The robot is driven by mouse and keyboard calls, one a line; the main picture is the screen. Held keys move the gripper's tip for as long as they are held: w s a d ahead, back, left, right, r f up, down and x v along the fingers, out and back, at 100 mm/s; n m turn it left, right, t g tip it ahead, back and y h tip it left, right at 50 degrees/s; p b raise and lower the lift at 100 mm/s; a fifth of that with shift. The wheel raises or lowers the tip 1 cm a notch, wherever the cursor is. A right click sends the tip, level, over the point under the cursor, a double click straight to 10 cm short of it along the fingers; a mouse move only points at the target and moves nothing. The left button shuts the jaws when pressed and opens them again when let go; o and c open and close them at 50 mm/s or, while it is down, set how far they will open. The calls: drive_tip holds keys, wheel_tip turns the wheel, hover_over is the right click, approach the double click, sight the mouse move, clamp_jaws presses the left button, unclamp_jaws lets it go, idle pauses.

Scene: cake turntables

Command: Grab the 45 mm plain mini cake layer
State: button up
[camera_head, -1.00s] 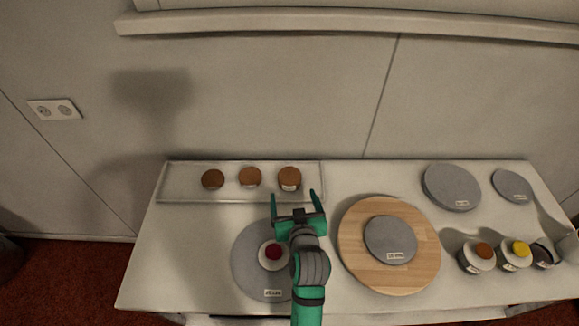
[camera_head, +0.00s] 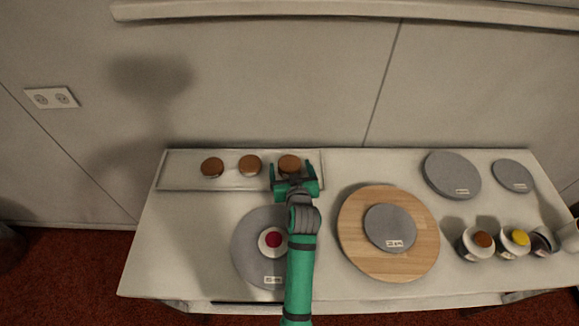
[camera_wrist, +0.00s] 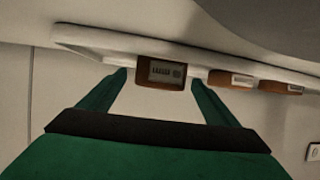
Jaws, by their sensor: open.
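Three brown mini cake layers stand in a row on a pale tray (camera_head: 230,184): a left one (camera_head: 212,167), a middle one (camera_head: 249,165) and a right one (camera_head: 289,163). Their labels are too small to read, so I cannot tell which is 45 mm. My gripper (camera_head: 292,170) is open at the right layer, with a finger to each side of it in the picture. In the wrist view, that layer (camera_wrist: 160,73) shows its label between the open fingertips (camera_wrist: 157,78), with gaps on both sides. I cannot tell how far the fingers reach around it.
A grey turntable (camera_head: 248,262) holding a white-rimmed red item (camera_head: 272,240) lies partly under my arm. A wooden board (camera_head: 355,255) with a grey disc (camera_head: 388,228) is to the right. Grey discs (camera_head: 451,174) and several small jars (camera_head: 476,246) stand farther right. The wall is behind.

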drive_tip(key=shift+w, duration=0.1)
drive_tip(key=c, duration=1.2)
drive_tip(key=shift+o, duration=0.2)
